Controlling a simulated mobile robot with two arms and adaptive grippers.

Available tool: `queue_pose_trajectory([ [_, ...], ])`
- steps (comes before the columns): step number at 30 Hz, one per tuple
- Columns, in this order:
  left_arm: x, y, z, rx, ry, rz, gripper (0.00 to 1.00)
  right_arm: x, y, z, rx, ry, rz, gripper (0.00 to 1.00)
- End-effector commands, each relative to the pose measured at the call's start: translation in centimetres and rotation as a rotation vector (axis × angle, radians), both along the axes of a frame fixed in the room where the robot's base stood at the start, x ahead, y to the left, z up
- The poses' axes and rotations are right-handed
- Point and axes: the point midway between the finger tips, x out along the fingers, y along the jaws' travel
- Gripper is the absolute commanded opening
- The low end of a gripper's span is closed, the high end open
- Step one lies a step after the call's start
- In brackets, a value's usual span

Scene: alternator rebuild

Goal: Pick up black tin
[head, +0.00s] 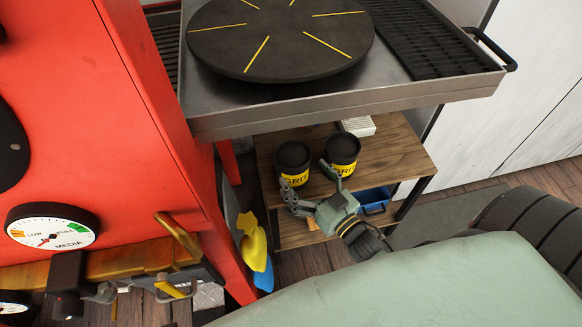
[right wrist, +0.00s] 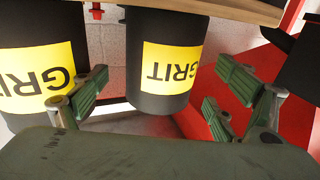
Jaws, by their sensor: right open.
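Two black tins with yellow GRIT labels stand side by side on a wooden shelf (head: 395,160): a left tin (head: 293,175) and a right tin (head: 343,147). My right gripper (head: 312,184) is open and empty just in front of them; one finger overlaps the right tin's lower left in the head view. The right wrist view is upside down. There the left tin (right wrist: 168,62) shows between the spread fingers (right wrist: 162,95), farther off than the fingertips, and the right tin (right wrist: 38,65) is partly behind one finger. My left gripper is not in view.
A metal tray table (head: 330,105) with a dark round plate (head: 280,40) overhangs the shelf from above. A red cabinet (head: 150,130) with a gauge stands at left. Yellow and blue gloves (head: 255,248) hang beside it. A blue bin (head: 374,200) sits below the shelf.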

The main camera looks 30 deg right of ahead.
Motion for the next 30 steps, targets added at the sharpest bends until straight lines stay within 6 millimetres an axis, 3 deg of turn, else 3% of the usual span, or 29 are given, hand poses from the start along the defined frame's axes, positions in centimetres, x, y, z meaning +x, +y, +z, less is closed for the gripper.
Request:
queue_pose_trajectory([
  [9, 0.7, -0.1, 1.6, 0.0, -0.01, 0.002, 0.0, 4.5, 0.8, 0.0, 0.0, -0.001, 0.001, 0.9],
  [18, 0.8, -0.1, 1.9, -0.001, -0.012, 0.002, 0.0, 5.0, 0.9, 0.0, 0.0, 0.001, 0.0, 0.9],
  [30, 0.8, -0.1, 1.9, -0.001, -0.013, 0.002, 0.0, 5.0, 0.9, 0.0, 0.0, 0.001, 0.0, 0.56],
])
